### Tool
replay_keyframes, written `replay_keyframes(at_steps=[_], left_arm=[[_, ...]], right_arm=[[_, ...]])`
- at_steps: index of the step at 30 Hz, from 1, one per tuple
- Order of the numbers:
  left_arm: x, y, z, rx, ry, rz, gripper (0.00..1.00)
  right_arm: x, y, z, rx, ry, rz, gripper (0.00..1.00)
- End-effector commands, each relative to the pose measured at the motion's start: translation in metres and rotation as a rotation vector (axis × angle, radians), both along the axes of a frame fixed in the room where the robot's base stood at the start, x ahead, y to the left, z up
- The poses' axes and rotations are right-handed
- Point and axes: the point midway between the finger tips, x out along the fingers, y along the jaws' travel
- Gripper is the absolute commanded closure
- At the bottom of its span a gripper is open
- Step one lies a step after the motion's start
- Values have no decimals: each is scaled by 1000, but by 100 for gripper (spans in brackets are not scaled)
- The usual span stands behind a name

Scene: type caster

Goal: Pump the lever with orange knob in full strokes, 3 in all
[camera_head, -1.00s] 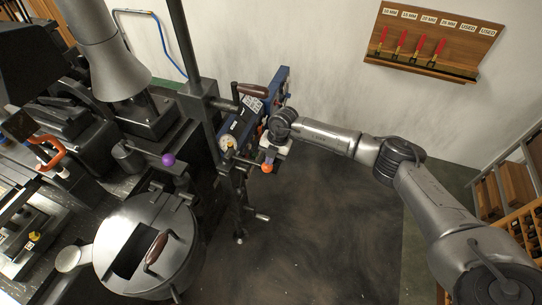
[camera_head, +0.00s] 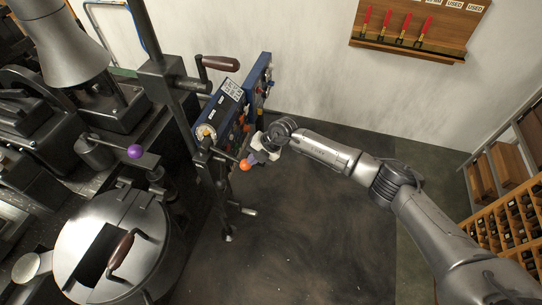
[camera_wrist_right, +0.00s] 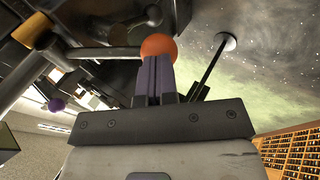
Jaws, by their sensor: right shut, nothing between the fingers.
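The orange knob (camera_head: 245,166) is a small ball on a lever at the near side of the machine's blue panel. In the right wrist view the knob (camera_wrist_right: 158,46) sits straight at the fingertips, with a grey lever bar running left from it. My right gripper (camera_head: 253,158) comes in from the right and points at the knob from just above it in the picture. Its purple-grey fingers (camera_wrist_right: 157,66) are together with nothing between them. The tips overlap the knob's edge in view; whether they touch it I cannot tell. My left gripper is out of view.
A brown-handled crank (camera_head: 221,63) stands above the panel (camera_head: 232,105). A purple knob (camera_head: 135,152) and a round lidded pot (camera_head: 115,245) are to the left. A wall rack with red-handled tools (camera_head: 415,35) hangs behind. The floor (camera_head: 320,240) at the right is clear.

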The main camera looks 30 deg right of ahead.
Motion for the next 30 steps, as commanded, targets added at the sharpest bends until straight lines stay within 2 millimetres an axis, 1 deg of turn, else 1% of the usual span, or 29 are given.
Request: replay_keyframes(at_steps=[1,3,13,26,30], left_arm=[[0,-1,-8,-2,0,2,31],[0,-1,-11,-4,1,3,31],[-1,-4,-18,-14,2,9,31],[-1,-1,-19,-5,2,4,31],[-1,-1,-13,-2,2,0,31]], right_arm=[[1,5,-9,17,-15,5,100],[3,8,-12,37,-38,8,100],[5,13,-26,75,-82,16,100],[5,15,-29,77,-85,17,100],[4,13,-23,77,-85,18,100]])
